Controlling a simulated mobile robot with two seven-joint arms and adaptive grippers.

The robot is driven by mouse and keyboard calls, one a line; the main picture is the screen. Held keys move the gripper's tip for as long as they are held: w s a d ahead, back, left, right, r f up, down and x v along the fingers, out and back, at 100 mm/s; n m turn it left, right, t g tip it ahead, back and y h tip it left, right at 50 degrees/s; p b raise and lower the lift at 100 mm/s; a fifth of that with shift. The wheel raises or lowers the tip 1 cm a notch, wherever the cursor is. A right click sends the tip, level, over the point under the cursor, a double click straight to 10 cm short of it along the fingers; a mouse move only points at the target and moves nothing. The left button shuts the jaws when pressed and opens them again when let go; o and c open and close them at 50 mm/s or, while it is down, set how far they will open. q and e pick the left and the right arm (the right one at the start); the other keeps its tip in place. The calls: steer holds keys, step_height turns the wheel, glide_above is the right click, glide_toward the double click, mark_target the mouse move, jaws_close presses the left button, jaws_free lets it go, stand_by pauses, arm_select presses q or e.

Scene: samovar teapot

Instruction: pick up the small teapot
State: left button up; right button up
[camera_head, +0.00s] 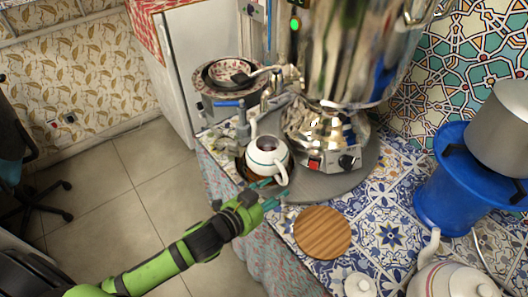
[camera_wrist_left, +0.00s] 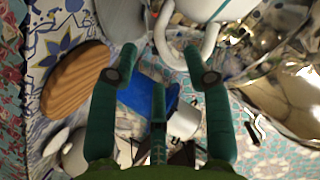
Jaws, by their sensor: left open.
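The small teapot (camera_head: 266,153) is white with a teal band and stands upright, its top open, beside the samovar's base. Its handle (camera_head: 281,176) points toward my left gripper (camera_head: 270,197), which is open with its teal fingers close to the handle. In the left wrist view the teapot's white body (camera_wrist_left: 200,9) is cut off at the top edge. Its looped handle (camera_wrist_left: 210,42) hangs at the fingertips of the gripper (camera_wrist_left: 160,58), with one finger overlapping it. I cannot tell whether they touch. My right gripper is not in view.
The large metal samovar (camera_head: 352,50) stands right behind the teapot on a grey round base (camera_head: 350,180). A round wooden board (camera_head: 322,233) lies to the right of my gripper.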

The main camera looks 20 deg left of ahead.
mark_target(283, 185)
arm_select(q)
steer(key=p+x, duration=0.1)
steer(key=x, duration=0.5)
steer(key=shift+d, duration=0.1)
steer(key=shift+s, duration=0.1)
jaws_close()
steer(key=shift+r, duration=0.15)
